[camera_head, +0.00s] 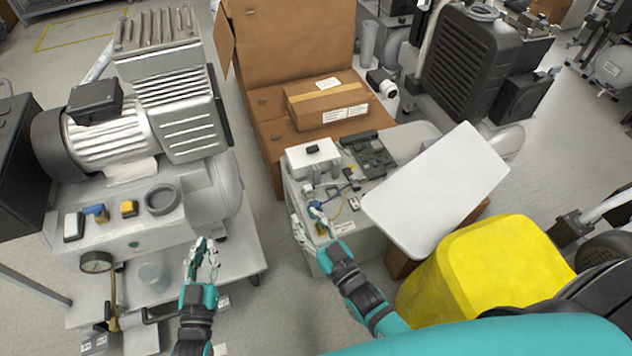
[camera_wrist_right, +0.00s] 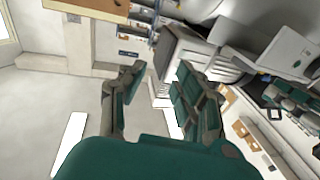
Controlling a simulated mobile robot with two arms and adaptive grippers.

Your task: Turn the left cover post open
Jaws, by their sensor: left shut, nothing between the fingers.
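My left gripper (camera_head: 202,248) points away from me, shut and empty, in front of the left compressor's tank and apart from its upper parts. My right gripper (camera_head: 307,222) is at the front left of an open grey unit (camera_head: 345,220) with wiring inside. In the right wrist view the fingers of my right gripper (camera_wrist_right: 155,75) stand apart with nothing between them. A white lid-like panel (camera_head: 435,185) lies tilted at the right of the unit. A white box with a black knob (camera_head: 313,152) sits at its back left. I cannot pick out the left cover post with certainty.
A cardboard box (camera_head: 328,102) stands behind the unit. A yellow object (camera_head: 485,265) is at the right. Open floor shows between compressor and unit.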

